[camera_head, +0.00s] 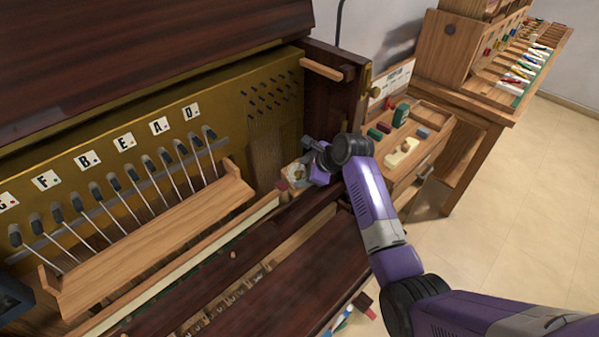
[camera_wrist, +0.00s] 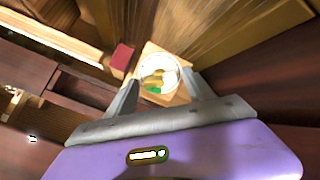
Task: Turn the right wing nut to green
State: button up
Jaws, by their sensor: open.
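The right wing nut (camera_wrist: 158,78) shows as a small brass-yellow shape on a round white dial (camera_wrist: 173,68) in the wrist view. A green mark (camera_wrist: 153,90) lies at the dial's lower edge. The dial sits on a light wooden block (camera_wrist: 180,98). My gripper (camera_wrist: 161,82) is open, with one finger on each side of the dial; I cannot tell whether they touch the nut. In the head view my gripper (camera_head: 300,168) is at the right end of the piano's inside, partly hiding the dial. The nut's exact angle is too small to read.
A red block (camera_wrist: 121,57) is beside the dial, left of the fingers. The brass panel (camera_head: 262,140) and the piano's dark side wall (camera_head: 340,85) stand close by. A wooden rail with tuning levers (camera_head: 150,240) is to the left. A side bench (camera_head: 440,125) holds small blocks.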

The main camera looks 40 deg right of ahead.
jog(key=c, duration=1.1)
jog(key=shift+o, duration=0.2)
jog(key=shift+r+m+p, duration=0.15)
jog(key=shift+m+p, duration=0.15)
jog(key=shift+p, duration=0.25)
jog(key=shift+a+m+p, duration=0.1)
jog(key=shift+m+p, duration=0.7)
jog(key=shift+p, duration=0.15)
jog(key=shift+m+p, duration=0.7)
jog(key=shift+m, duration=0.1)
